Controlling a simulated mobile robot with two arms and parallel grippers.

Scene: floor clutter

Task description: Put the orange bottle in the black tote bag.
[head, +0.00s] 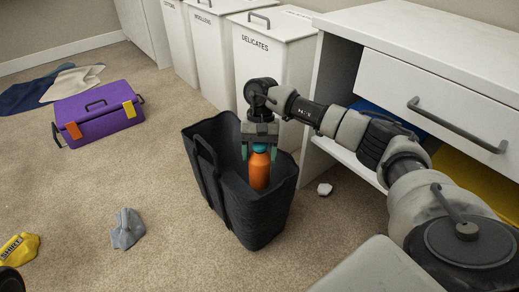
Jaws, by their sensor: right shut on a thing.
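The black tote bag (262,217) stands open on the carpet in the middle of the view. The orange bottle (259,171) is upright inside the bag's opening, with its teal cap at the top and its lower end hidden by the bag's near wall. My right gripper (259,148) points down over the bag and is shut on the bottle at its cap. Whether the bottle touches the bag's floor cannot be seen.
White laundry bins (270,60) and a white desk (440,50) with a drawer stand behind and right of the bag. A purple box (97,115), a grey cloth (127,229) and a yellow item (18,249) lie left. Carpet between them is clear.

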